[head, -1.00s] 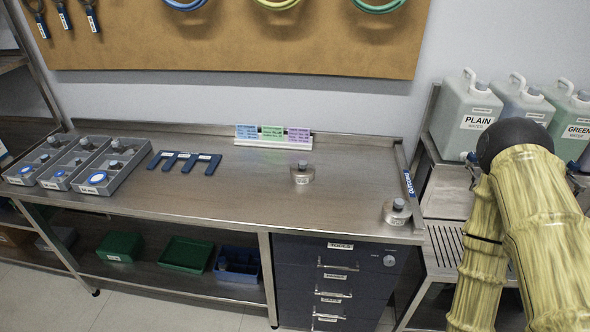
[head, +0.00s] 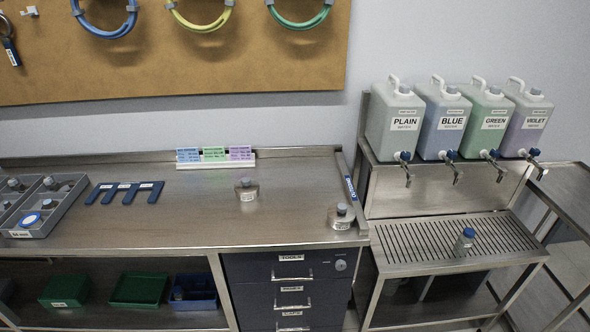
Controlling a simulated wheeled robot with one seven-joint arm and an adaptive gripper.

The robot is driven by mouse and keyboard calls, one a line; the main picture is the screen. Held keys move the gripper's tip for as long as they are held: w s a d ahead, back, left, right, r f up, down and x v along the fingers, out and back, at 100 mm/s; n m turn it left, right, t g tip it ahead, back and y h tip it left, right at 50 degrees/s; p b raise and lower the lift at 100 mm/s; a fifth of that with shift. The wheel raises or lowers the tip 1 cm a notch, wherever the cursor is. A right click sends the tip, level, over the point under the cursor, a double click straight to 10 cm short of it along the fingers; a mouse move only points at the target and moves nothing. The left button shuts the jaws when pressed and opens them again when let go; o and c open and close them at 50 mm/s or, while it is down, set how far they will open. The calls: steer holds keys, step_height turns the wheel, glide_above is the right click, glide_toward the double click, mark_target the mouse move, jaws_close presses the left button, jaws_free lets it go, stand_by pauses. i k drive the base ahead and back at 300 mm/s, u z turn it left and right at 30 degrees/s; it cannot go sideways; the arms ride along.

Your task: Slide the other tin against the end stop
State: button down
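One tin (head: 246,194) stands mid-bench, in front of the coloured cards and well apart from the end stop. The other tin (head: 341,219) stands at the front right corner, close beside the end stop; I cannot tell whether they touch. The end stop (head: 351,192) is a raised strip along the bench's right end with a blue label. My gripper is not in view.
Grey trays (head: 45,205) and a blue slotted rack (head: 124,191) are at the left. A card holder (head: 216,163) stands at the back. Right of the bench, a small blue-capped bottle (head: 464,242) stands on a drip grate (head: 425,240) below water jugs (head: 396,120). The bench between the tins is clear.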

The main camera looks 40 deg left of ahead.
mark_target(251, 197)
steer(key=z, duration=0.75)
steer(key=i, duration=1.05)
steer(key=u, duration=3.75)
